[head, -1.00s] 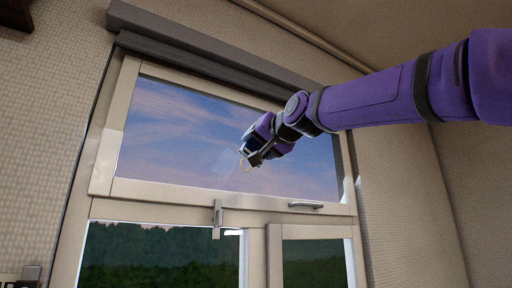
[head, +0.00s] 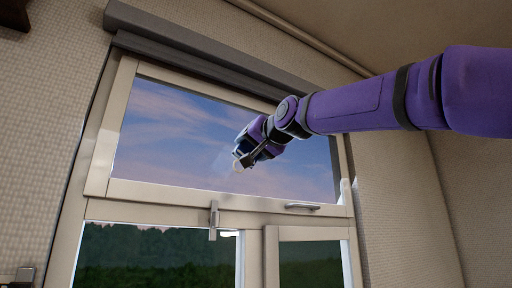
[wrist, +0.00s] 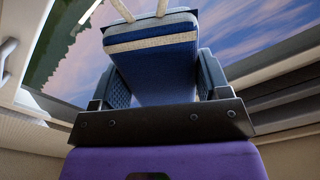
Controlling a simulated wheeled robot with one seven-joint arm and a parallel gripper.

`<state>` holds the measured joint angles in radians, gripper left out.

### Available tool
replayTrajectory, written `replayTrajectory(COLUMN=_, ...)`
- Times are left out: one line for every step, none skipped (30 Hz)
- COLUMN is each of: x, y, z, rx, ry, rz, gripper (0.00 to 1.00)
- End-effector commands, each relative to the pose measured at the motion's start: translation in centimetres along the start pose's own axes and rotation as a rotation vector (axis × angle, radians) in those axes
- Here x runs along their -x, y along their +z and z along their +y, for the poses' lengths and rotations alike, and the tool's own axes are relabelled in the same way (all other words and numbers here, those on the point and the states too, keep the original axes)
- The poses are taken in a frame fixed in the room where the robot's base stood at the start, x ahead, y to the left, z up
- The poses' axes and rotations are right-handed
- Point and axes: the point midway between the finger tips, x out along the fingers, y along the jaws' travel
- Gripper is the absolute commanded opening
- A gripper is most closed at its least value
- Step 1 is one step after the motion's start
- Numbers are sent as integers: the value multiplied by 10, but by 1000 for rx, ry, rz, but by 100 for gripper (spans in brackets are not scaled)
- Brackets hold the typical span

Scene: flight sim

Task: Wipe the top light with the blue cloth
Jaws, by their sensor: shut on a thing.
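The top light is the wide upper window pane (head: 165,135), with sky behind it, in a cream frame. My gripper (head: 243,158) is in front of the middle of this pane, towards its lower part. In the head view the cloth is small and mostly hidden by the gripper. A faint pale patch (head: 222,160) shows on the glass just left of the gripper. I cannot tell whether the cloth touches the glass.
A dark blind housing (head: 200,55) runs above the pane. A handle (head: 302,207) and a latch (head: 213,220) sit on the lower frame. Lower panes (head: 155,255) show trees. Textured walls flank the window, and the ceiling slopes above my arm.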

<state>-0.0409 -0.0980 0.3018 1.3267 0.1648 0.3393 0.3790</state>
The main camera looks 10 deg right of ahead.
Motion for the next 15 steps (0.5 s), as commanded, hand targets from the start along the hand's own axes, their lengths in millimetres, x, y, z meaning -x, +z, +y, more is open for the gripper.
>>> replayTrajectory(x=-6, y=-1, z=0, rx=1, ry=0, rz=-1, gripper=51)
replayTrajectory(x=-9, y=-1, z=-1, rx=1, ry=0, rz=-1, gripper=51)
replayTrajectory(x=-13, y=-2, z=-1, rx=1, ry=0, rz=0, gripper=51)
replayTrajectory(x=-16, y=-3, z=-1, rx=0, ry=0, rz=-1, gripper=51)
replayTrajectory(x=-19, y=-3, z=-1, rx=1, ry=1, rz=-1, gripper=51)
replayTrajectory(x=-22, y=-4, z=-2, rx=0, ry=0, rz=0, gripper=51)
replayTrajectory(x=-25, y=-5, z=-2, rx=-1, ry=0, rz=0, gripper=51)
replayTrajectory(x=-28, y=-5, z=-3, rx=0, ry=0, rz=-1, gripper=51)
replayTrajectory(x=-32, y=-6, z=-3, rx=0, ry=0, rz=-1, gripper=51)
replayTrajectory(x=-34, y=-7, z=-4, rx=0, ry=-1, rz=0, gripper=51)
replayTrajectory(x=-36, y=-7, z=-4, rx=1, ry=0, rz=0, gripper=51)
replayTrajectory(x=-38, y=-7, z=-4, rx=0, ry=-1, rz=-1, gripper=51)
replayTrajectory(x=-40, y=-8, z=-5, rx=0, ry=-1, rz=0, gripper=51)
replayTrajectory(x=-41, y=-8, z=-5, rx=0, ry=-1, rz=0, gripper=51)
replayTrajectory(x=-43, y=-8, z=-5, rx=0, ry=-1, rz=0, gripper=51)
